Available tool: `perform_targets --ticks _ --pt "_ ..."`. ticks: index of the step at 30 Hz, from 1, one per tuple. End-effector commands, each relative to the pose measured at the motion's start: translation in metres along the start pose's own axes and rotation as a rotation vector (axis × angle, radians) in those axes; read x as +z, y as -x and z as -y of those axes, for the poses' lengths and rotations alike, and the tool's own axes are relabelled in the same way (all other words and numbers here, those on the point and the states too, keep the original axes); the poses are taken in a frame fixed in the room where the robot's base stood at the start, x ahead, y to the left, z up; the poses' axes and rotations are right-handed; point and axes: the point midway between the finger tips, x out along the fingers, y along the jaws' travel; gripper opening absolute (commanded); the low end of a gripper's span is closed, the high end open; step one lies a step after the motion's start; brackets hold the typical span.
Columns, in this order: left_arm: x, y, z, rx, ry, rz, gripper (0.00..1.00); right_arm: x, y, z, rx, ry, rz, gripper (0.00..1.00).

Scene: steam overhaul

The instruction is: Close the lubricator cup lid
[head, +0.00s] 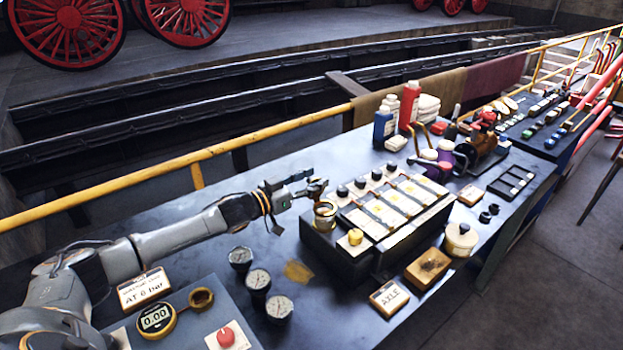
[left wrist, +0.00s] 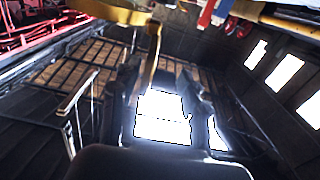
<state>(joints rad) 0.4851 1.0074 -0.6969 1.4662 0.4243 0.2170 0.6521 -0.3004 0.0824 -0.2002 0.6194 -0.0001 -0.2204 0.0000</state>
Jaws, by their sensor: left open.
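The brass lubricator cup (head: 325,214) stands on the left end of a dark block on the bench. A small brownish part that looks like its lid (head: 317,187) is raised above the cup, close to my left fingertips. My left gripper (head: 303,185) is open, just behind and left of the cup in the head view. I cannot tell whether a finger touches the lid. In the left wrist view the dark fingers of my left gripper (left wrist: 160,105) stand apart, and I cannot make out the cup there. My right gripper is not in view.
The block carries a row of pale plates (head: 403,198) and black knobs beside the cup. Several gauges (head: 258,281) stand in front. Bottles (head: 384,124) are at the back. A yellow rail (head: 130,183) runs behind the bench. A small patch of bench left of the block is clear.

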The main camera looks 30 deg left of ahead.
Motion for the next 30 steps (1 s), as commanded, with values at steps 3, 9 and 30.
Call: perform_targets --ticks 3,9,30 --pt "0.0003 0.0001 -0.0001 0.0 0.0 0.0 0.45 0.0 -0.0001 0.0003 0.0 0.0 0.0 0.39" --pt "0.0002 0.0002 -0.0001 0.0 0.0 0.0 0.14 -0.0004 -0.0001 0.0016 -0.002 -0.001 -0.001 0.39" --pt "-0.0003 0.0003 -0.0008 0.0 -0.017 0.0 0.0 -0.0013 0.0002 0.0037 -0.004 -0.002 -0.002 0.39"
